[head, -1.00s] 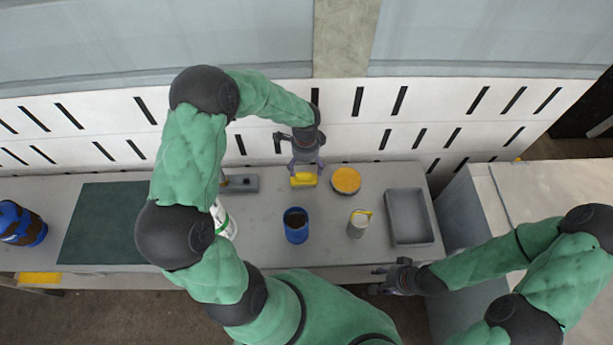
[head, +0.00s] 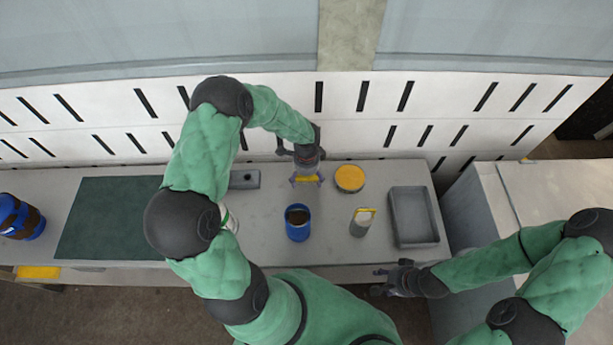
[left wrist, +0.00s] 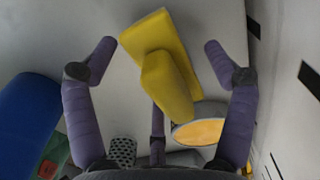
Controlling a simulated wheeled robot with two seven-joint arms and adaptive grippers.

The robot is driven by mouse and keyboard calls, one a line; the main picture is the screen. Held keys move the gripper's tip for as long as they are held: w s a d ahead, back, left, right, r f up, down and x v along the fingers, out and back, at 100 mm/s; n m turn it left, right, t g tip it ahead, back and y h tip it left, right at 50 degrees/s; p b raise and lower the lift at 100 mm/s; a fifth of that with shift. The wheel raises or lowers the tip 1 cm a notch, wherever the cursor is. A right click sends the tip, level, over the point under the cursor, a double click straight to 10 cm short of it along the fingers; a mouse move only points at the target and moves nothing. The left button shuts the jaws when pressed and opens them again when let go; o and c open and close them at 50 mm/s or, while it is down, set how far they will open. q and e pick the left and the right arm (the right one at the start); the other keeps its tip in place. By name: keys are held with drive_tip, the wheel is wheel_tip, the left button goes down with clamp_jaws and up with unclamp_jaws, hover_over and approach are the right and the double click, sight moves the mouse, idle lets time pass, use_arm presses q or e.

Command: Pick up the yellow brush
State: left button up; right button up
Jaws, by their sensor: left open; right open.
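The yellow brush (head: 307,179) is on the grey table near its back edge, mostly hidden under my left gripper in the head view. In the left wrist view the brush (left wrist: 168,85) shows a flat block with a rounded handle rising toward the camera. My left gripper (head: 307,183) is above the brush with its fingers open. In the left wrist view its purple fingers (left wrist: 160,52) stand on both sides of the brush, with gaps to it. My right gripper (head: 379,281) is open and empty by the table's front edge.
A round yellow-topped container (head: 350,178) stands close right of the brush. A blue cup (head: 297,232), a pale container with yellow (head: 361,227) and a grey tray (head: 431,218) are nearby. A grey block (head: 246,180) lies left. A white wall (head: 262,97) rises behind.

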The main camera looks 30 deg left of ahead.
use_arm(q)
drive_tip(key=c, duration=1.3)
drive_tip(key=shift+c, duration=0.2)
drive_tip(key=shift+r, duration=0.15)
wheel_tip(320, 180, up, 10)
drive_tip(key=p, duration=0.2)
drive_tip(key=shift+p, duration=0.3)
drive_tip(key=o, duration=0.7)
drive_tip(key=c, duration=0.5)
drive_tip(key=shift+w+d, duration=0.1)
